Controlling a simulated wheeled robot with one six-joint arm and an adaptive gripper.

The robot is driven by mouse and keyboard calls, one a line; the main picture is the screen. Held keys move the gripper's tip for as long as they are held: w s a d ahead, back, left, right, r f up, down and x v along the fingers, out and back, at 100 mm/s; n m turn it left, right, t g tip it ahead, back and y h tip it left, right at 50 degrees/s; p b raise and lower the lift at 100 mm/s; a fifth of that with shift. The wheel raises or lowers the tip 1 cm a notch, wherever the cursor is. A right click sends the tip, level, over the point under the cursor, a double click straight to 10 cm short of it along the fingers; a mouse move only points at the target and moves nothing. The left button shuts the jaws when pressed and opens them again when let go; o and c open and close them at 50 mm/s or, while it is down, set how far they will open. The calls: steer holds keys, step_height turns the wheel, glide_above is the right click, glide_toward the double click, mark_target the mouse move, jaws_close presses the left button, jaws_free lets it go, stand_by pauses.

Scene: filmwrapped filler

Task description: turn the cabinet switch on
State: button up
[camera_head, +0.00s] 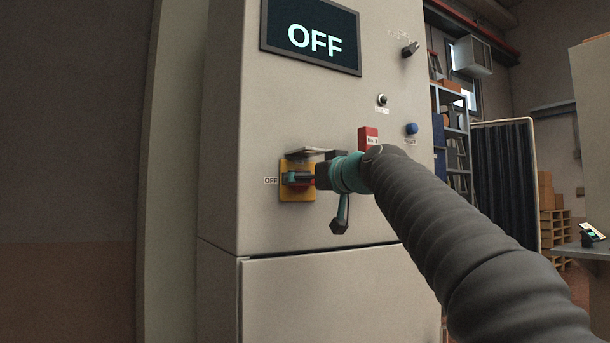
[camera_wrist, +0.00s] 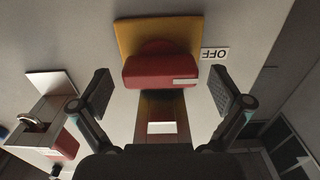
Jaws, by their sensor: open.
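The cabinet (camera_head: 310,110) fills the middle of the head view, and its screen (camera_head: 311,36) reads OFF. The cabinet switch has a yellow plate (camera_head: 297,196) beside an OFF label (camera_head: 271,181). In the wrist view its red handle (camera_wrist: 160,70) sits on the yellow plate (camera_wrist: 190,32), with the OFF label (camera_wrist: 215,54) at the right. My gripper (camera_head: 300,178) is in front of the switch. In the wrist view my gripper (camera_wrist: 163,92) is open, with one finger on each side of the red handle and a gap on both sides. My gripper partly hides the switch in the head view.
A blue button (camera_head: 411,129), a dark selector knob (camera_head: 410,49) and a small black-and-white control (camera_head: 382,100) are on the cabinet front. A red tag (camera_head: 368,137) is above my wrist. A bracket with a padlock (camera_wrist: 36,122) is left of my fingers in the wrist view.

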steer(key=shift+x, duration=0.8)
steer(key=shift+c, duration=0.2)
steer(key=c, duration=1.1)
steer(key=shift+m+p, duration=0.3)
steer(key=shift+m, duration=0.1)
steer(key=m+p, duration=0.1)
steer(key=m, duration=0.4)
steer(key=shift+r+m+p, duration=0.1)
steer(key=shift+m+p, duration=0.25)
steer(key=shift+m, duration=0.05)
steer(key=m+p, duration=0.1)
steer(key=m, duration=0.4)
steer(key=shift+p, duration=0.35)
steer(key=shift+m, duration=0.3)
